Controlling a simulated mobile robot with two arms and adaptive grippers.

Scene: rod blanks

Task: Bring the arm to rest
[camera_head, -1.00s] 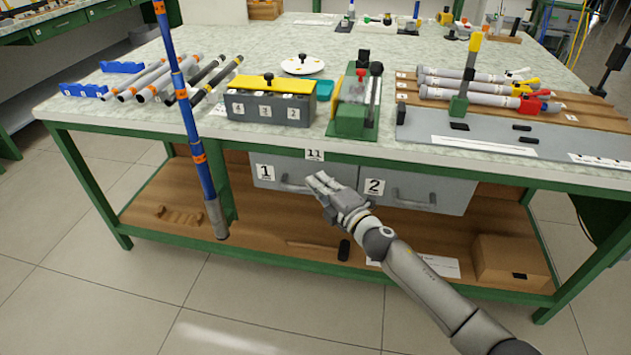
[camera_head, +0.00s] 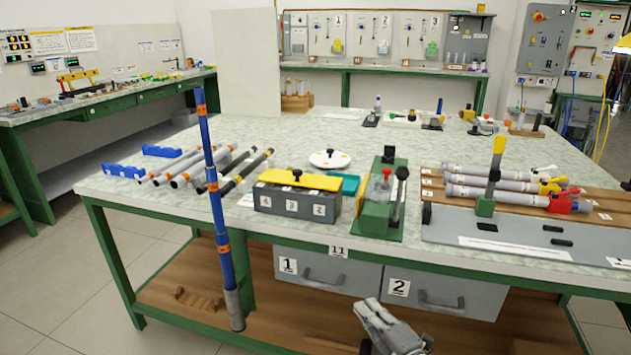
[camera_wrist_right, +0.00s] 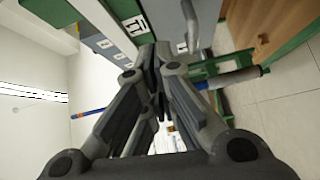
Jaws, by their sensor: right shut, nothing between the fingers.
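My right gripper (camera_head: 375,312) is at the bottom of the head view, in front of the bench and below its top edge, near the drawer marked 2 (camera_head: 440,292). Its fingers are shut with nothing between them. In the right wrist view the fingers (camera_wrist_right: 155,75) come together, with the bench's green edge and the 11 label (camera_wrist_right: 134,25) beyond them. My left gripper is not in view.
The bench top (camera_head: 330,120) holds a grey box with a yellow lid (camera_head: 297,195), a green fixture (camera_head: 380,215), several rods (camera_head: 205,165) and grey tubes on a wooden rack (camera_head: 500,185). A blue pole (camera_head: 213,190) stands at the bench front.

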